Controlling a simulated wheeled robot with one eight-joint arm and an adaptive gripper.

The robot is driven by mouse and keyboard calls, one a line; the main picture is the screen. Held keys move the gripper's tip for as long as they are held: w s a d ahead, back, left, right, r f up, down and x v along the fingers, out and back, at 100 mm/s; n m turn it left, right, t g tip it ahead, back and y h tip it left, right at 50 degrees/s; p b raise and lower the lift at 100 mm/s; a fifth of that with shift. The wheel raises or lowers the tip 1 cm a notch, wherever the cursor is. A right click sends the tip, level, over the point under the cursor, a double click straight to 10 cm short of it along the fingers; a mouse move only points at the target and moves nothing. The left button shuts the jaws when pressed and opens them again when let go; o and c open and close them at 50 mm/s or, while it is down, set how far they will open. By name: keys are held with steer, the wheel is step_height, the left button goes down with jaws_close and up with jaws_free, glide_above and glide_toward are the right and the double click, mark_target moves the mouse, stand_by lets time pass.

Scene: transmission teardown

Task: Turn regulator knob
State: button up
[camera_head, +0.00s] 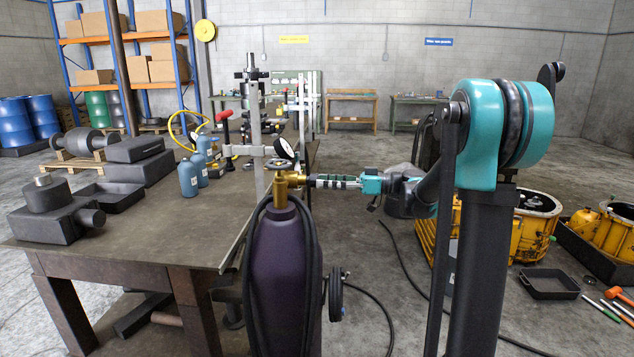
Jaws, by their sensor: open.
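A dark purple gas cylinder (280,270) stands upright in front of the bench, with a black hose draped around it. A brass regulator (281,190) sits on its top, with a round white-faced gauge (284,148) above. My gripper (312,181) reaches in from the right, level with the brass fitting. Its fingertips are at the right end of the regulator, where the knob seems to be. The knob itself is too small and covered to make out. I cannot tell whether the fingers touch it or stand around it. The jaws are open.
A steel workbench (150,215) fills the left, carrying dark machine parts and small blue bottles (188,178). Yellow housings (536,225), a black tray (549,284) and tools lie on the floor at right. A black hose runs across the open floor between.

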mark_target(313, 180)
steer(key=shift+w+a, duration=0.1)
steer(key=shift+a, duration=1.4)
steer(key=c, duration=1.2)
